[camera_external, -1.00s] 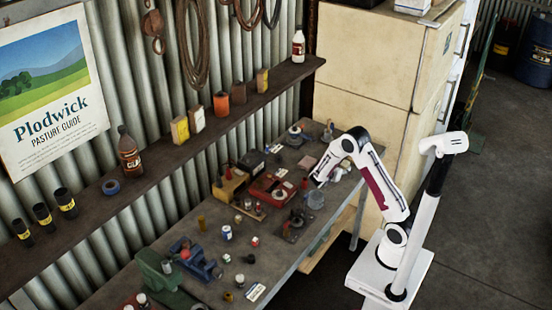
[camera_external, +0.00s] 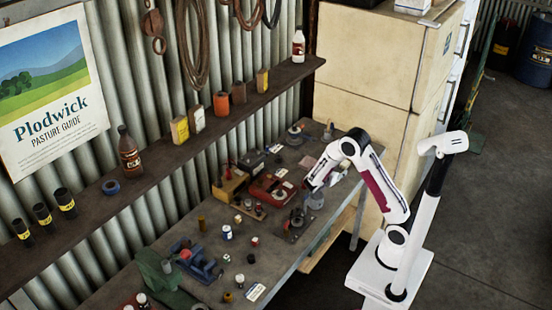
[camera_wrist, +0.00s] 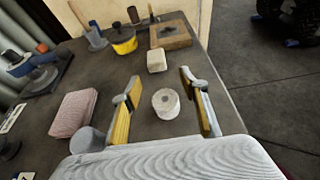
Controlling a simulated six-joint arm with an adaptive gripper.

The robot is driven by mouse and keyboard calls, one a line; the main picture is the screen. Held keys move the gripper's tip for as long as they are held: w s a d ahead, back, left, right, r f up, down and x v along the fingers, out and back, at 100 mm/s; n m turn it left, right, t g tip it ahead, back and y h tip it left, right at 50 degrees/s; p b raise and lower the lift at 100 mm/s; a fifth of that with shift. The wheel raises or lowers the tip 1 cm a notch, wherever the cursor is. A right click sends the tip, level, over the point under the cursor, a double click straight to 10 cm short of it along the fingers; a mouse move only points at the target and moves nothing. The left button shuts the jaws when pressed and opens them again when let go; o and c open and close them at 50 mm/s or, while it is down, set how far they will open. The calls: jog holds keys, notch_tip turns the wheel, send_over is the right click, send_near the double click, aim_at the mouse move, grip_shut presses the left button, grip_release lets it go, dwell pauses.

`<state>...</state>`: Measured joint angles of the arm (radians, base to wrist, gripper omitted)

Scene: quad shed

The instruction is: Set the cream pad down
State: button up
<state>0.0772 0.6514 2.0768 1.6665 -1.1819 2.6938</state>
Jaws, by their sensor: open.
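My gripper (camera_wrist: 162,108) is open, its two yellow-faced fingers spread apart over the bench. A short round cream piece (camera_wrist: 166,103) with a small mark in its top shows between the fingers, with a gap on each side. A small cream block (camera_wrist: 157,60) lies on the bench just beyond it. I cannot tell for sure which of these is the cream pad. In the external view my gripper (camera_external: 318,182) is low over the right end of the bench, and the cream pieces are too small there to tell apart.
A pinkish ribbed pad (camera_wrist: 74,112) and a grey round thing (camera_wrist: 88,139) are left of the fingers. A yellow-and-black pot (camera_wrist: 123,40) and a wooden block (camera_wrist: 170,33) stand beyond. A pale ribbed surface fills the bottom. The bench edge is close on the right.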

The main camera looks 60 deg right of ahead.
aim_at(345, 165)
jog(key=shift+o, duration=0.5)
jog(key=shift+d, duration=0.1)
jog(key=shift+s+d+r, duration=0.2)
jog(key=shift+d, duration=0.05)
jog(key=d+r+m, duration=0.1)
jog(key=s+d+r+g, duration=0.1)
jog(key=d, duration=0.1)
jog(key=d+r+m, duration=0.1)
jog(key=shift+s+d+r+m+y, duration=0.15)
jog(key=shift+s+r+m+y, duration=0.15)
jog(key=shift+y, duration=0.1)
jog(key=shift+d+r+y, duration=0.35)
jog(key=shift+d+y, duration=0.1)
jog(key=shift+y, duration=0.25)
jog(key=w+n+y, duration=0.1)
jog(key=w+a+y, duration=0.1)
jog(key=w, duration=0.1)
jog(key=shift+a+f+n+t, duration=0.15)
jog(key=shift+n+t, duration=0.25)
jog(key=shift+w+a+f+n, duration=0.2)
jog(key=shift+n, duration=0.2)
jog(key=shift+x, duration=1.35)
